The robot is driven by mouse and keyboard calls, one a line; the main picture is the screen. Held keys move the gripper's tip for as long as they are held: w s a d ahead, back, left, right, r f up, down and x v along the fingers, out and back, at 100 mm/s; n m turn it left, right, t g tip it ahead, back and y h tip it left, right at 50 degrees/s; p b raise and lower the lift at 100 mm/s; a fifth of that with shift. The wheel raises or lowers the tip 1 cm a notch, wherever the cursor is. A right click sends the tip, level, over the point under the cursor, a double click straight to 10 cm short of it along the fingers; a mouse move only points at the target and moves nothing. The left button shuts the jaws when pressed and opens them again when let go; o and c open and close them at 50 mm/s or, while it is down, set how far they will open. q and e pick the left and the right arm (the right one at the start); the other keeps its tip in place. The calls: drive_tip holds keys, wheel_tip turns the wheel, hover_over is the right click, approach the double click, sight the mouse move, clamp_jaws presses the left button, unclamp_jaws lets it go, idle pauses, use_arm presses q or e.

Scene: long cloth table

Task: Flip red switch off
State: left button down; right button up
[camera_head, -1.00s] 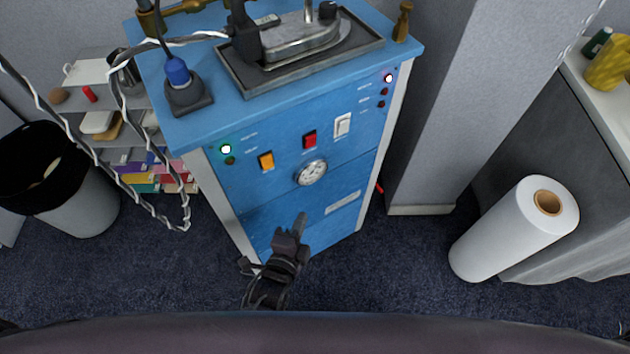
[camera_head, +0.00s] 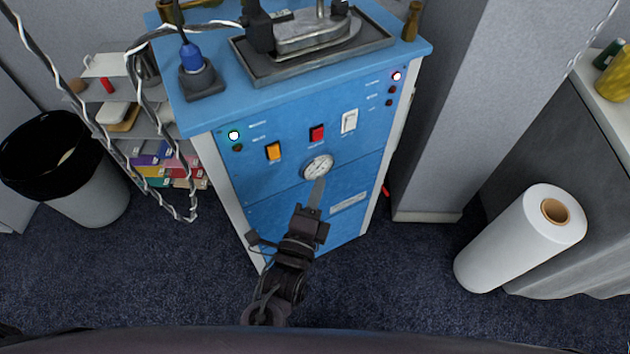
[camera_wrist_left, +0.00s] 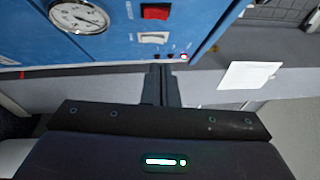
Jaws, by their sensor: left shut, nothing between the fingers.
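The red switch (camera_head: 317,133) sits on the front of the blue machine (camera_head: 345,235), between an orange switch (camera_head: 273,151) and a white switch (camera_head: 349,121). The red switch also shows at the top of the left wrist view (camera_wrist_left: 156,11). My left gripper (camera_head: 317,188) is shut and empty, its tips just below the round gauge (camera_head: 318,167) in the head view. In the left wrist view its fingers (camera_wrist_left: 160,68) are together, below the white switch and apart from the red one. My right gripper is not in view.
An iron (camera_head: 305,35) stands in a tray on top of the machine. A grey pillar (camera_head: 445,120) and a white roll (camera_head: 510,250) stand at the right. Carpet is clear in front.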

use_arm(q)
drive_tip(key=p, duration=0.1)
approach(321, 130)
drive_tip(key=w+d, duration=0.3)
drive_tip(key=d, duration=0.1)
drive_tip(key=shift+w+a+f+p, duration=0.1)
drive_tip(key=shift+w+a+p, duration=0.25)
drive_tip(key=shift+w, duration=0.4)
drive_tip(key=shift+w+a+f+p, duration=0.1)
drive_tip(key=shift+w+a+p, duration=0.1)
drive_tip(key=shift+w+a, duration=0.45)
drive_tip(key=shift+w+d, duration=0.1)
drive_tip(key=shift+d, duration=0.05)
drive_tip(key=shift+w+r+p, duration=0.35)
drive_tip(key=shift+r+p, duration=0.15)
drive_tip(key=shift+p, duration=0.05)
drive_tip(key=shift+s+f+b, duration=0.1)
drive_tip(key=shift+f+b, duration=0.1)
drive_tip(key=shift+b, duration=0.1)
